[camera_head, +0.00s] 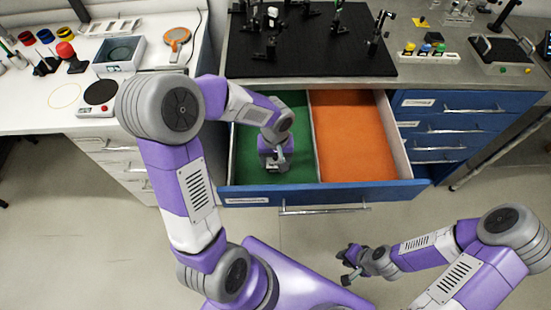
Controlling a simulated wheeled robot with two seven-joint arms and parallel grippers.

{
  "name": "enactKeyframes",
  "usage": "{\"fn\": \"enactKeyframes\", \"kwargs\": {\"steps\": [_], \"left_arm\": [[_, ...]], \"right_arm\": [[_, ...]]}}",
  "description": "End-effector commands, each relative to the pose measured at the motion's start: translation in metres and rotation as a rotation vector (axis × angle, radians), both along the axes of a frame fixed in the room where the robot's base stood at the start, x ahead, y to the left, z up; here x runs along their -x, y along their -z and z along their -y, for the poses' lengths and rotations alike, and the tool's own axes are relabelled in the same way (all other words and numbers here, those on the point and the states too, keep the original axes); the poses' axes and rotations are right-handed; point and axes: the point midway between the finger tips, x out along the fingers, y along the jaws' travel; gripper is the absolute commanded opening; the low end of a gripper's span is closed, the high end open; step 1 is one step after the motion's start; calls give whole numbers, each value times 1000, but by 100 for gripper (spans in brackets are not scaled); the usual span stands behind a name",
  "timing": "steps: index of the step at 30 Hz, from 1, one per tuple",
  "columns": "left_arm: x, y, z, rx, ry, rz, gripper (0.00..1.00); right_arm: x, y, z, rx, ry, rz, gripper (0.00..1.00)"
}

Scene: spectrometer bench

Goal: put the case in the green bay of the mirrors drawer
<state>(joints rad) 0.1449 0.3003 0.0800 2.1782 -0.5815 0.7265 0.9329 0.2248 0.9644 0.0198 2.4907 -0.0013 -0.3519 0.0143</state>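The mirrors drawer (327,195) is pulled out below the bench. It has a green bay (245,168) on the left and an orange bay (350,135) on the right. My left gripper (277,165) points down into the green bay, low over its floor. Its fingers are small and partly covered by its own wrist, so I cannot tell whether they hold anything. I cannot make out the case clearly; it may be hidden under the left gripper. My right gripper (348,267) is in front of the drawer, over the floor, with its fingers apart and empty.
A black optics board (310,45) with several mounts stands on the bench behind the drawer. Closed blue drawers (460,126) are at the right. A white bench (35,108) with assorted items is at the left. The orange bay is empty.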

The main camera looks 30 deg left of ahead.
Motion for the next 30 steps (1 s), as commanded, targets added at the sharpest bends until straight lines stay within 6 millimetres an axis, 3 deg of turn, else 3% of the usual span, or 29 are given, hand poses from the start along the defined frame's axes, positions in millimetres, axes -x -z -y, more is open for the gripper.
{"fn": "enactKeyframes", "kwargs": {"steps": [1, 4, 5, 16, 30], "left_arm": [[0, 0, 0, 0, 0, 0, 74], [0, 0, 0, 0, 0, 0, 89], [0, 0, 0, 0, 0, 0, 90], [0, -6, 0, 0, 1, 0, 90], [-1, -101, 0, 0, 1, 4, 90]], "right_arm": [[0, 0, 0, 0, 0, 0, 23], [0, 0, 0, 0, 0, 0, 23], [0, 0, 0, 0, 0, 0, 23], [0, -6, 0, 0, 0, 0, 23], [0, -35, 0, 0, 0, 0, 23]]}}
